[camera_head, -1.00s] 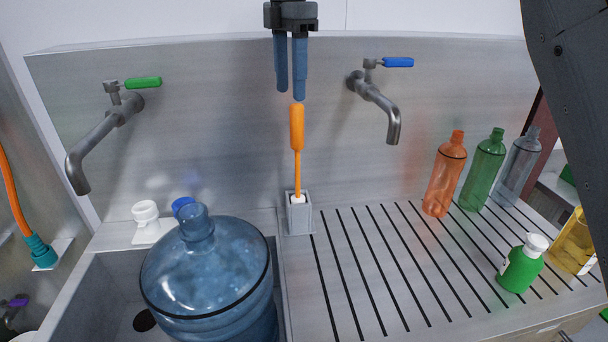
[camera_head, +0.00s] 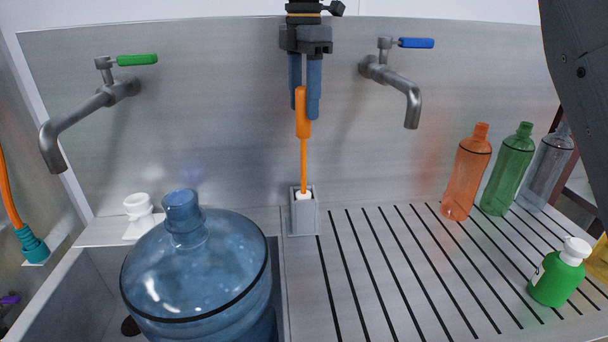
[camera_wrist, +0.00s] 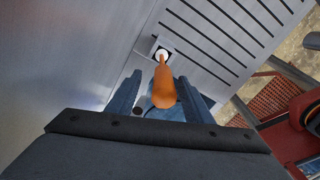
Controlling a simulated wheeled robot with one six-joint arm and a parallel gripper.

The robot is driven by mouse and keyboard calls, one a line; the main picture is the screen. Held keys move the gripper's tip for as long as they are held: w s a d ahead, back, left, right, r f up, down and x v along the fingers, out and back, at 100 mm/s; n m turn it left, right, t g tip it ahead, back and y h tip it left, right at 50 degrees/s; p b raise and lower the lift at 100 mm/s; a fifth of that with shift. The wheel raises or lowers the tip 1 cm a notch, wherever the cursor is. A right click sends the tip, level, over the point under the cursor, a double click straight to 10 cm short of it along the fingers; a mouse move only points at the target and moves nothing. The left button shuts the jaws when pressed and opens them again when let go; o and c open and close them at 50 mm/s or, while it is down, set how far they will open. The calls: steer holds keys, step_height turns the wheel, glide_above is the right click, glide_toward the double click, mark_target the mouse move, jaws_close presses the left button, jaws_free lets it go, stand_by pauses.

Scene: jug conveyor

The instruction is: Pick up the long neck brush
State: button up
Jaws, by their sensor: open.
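The long neck brush (camera_head: 303,118) has an orange handle and stands upright in a small grey holder (camera_head: 304,222) at the back edge of the ribbed drainboard. Its white lower end shows at the holder's mouth. My gripper (camera_head: 305,112) points down from above, with its blue fingers open at the upper part of the handle. In the wrist view the orange handle (camera_wrist: 163,88) lies between the two open fingers (camera_wrist: 158,92), apparently not clamped.
A large blue jug (camera_head: 196,265) stands in the sink at left. Two wall taps, one with a green lever (camera_head: 137,60) and one with a blue lever (camera_head: 415,43), flank my gripper. Several bottles and a green soap bottle (camera_head: 557,276) stand at right. The drainboard's middle is clear.

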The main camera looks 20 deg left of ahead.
mark_target(303, 129)
steer(key=shift+s+f+p, duration=0.25)
steer(key=shift+f+p, duration=0.35)
steer(key=shift+f, duration=1.05)
steer(key=shift+s+f+p, duration=0.2)
steer(key=shift+f+p, duration=0.4)
steer(key=shift+f, duration=1)
steer(key=shift+c, duration=0.4)
jaws_close()
